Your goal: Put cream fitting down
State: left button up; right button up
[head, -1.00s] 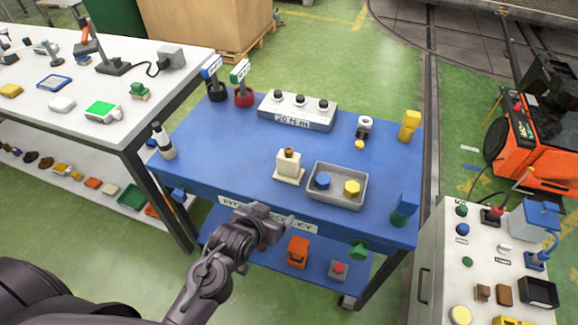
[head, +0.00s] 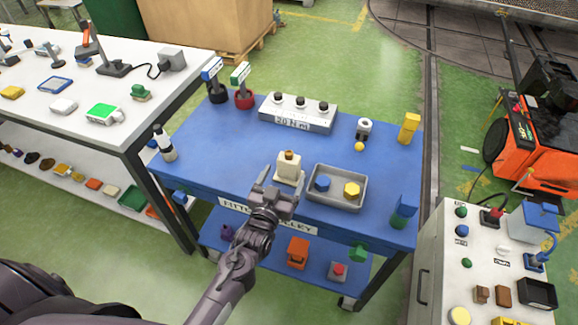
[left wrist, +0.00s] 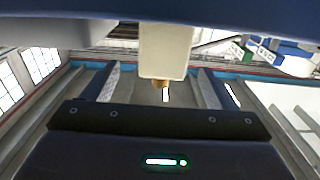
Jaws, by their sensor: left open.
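The cream fitting (head: 288,168), a block with a brown knob on top, stands upright on the blue trolley top (head: 225,150), left of the grey tray. My left gripper (head: 280,183) is open at the near side of the fitting, its fingers pointing towards it. In the left wrist view the cream fitting (left wrist: 165,50) shows in line with the gap between the spread fingers (left wrist: 160,88). I cannot tell whether either finger touches it. My right gripper is not in view.
The grey tray (head: 313,198) holds a blue and a yellow piece. Behind stand a grey block with black knobs (head: 297,112) and two signs on round bases. A yellow block (head: 409,128) and a blue-green piece (head: 403,211) stand at the right. The trolley's left middle is clear.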

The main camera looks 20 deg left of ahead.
aim_at(287, 167)
pick_arm(q)
jog(key=w+p, duration=0.1)
jog(key=w, duration=0.3)
jog(key=shift+w+a+f, duration=0.1)
jog(key=shift+w, duration=0.05)
jog(key=c, duration=1.3)
